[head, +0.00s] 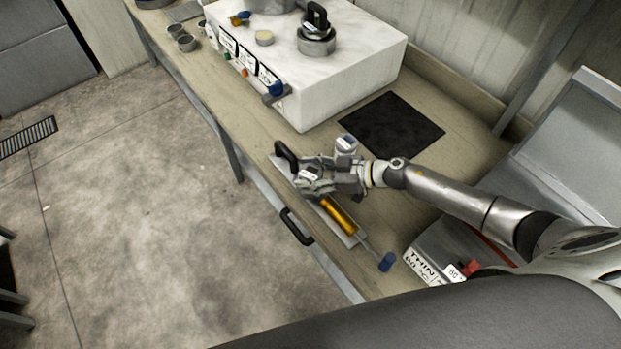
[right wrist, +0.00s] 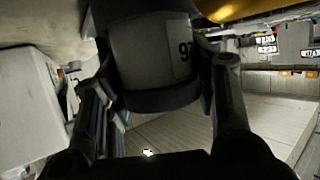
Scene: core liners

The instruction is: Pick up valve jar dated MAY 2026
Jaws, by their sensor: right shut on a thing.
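My right gripper (head: 318,178) is over the bench near its front edge, beside a black curved handle (head: 285,156). In the right wrist view, my right gripper (right wrist: 160,95) is shut on a grey cylinder (right wrist: 145,60) with a pale label whose visible part reads like "97". The fingers hide its sides, and no date shows on it. Another metal jar with a black handle (head: 317,42) stands on the white block (head: 350,75); no date is legible on it. My left gripper is not in view.
An amber tool (head: 338,215) with a blue end lies on a pale strip near the gripper. A black mat (head: 391,125) lies behind it. A labelled box (head: 432,262) stands at the right end. Small metal cups (head: 186,42) stand at the far left. The front drawer has a handle (head: 296,227).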

